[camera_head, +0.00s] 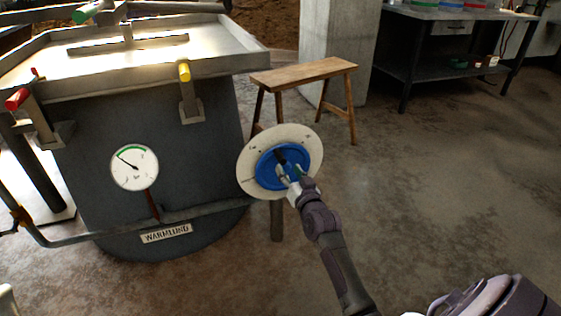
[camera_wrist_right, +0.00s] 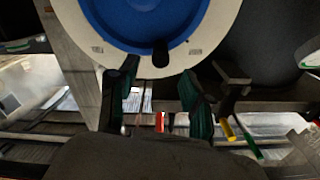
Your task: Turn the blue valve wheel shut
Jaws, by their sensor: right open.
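The blue valve wheel (camera_head: 268,170) sits in front of a round cream plate (camera_head: 309,146) beside the dark vat. It also fills the top of the right wrist view (camera_wrist_right: 180,22), upside down against the vat. A dark handle knob (camera_wrist_right: 160,53) stands out at the wheel's rim. My right gripper (camera_head: 289,173) is in front of the wheel in the head view and covers part of it. In the wrist view its two fingers (camera_wrist_right: 157,92) are spread apart, with the knob just beyond the gap. Nothing shows between the fingertips. My left gripper is not in view.
The dark vat (camera_head: 90,185) with a pressure gauge (camera_head: 134,167) and a pipe (camera_head: 100,233) stands left of the wheel. A wooden bench (camera_head: 305,73) is behind it. A metal workbench (camera_head: 430,50) stands at the back right. The floor on the right is clear.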

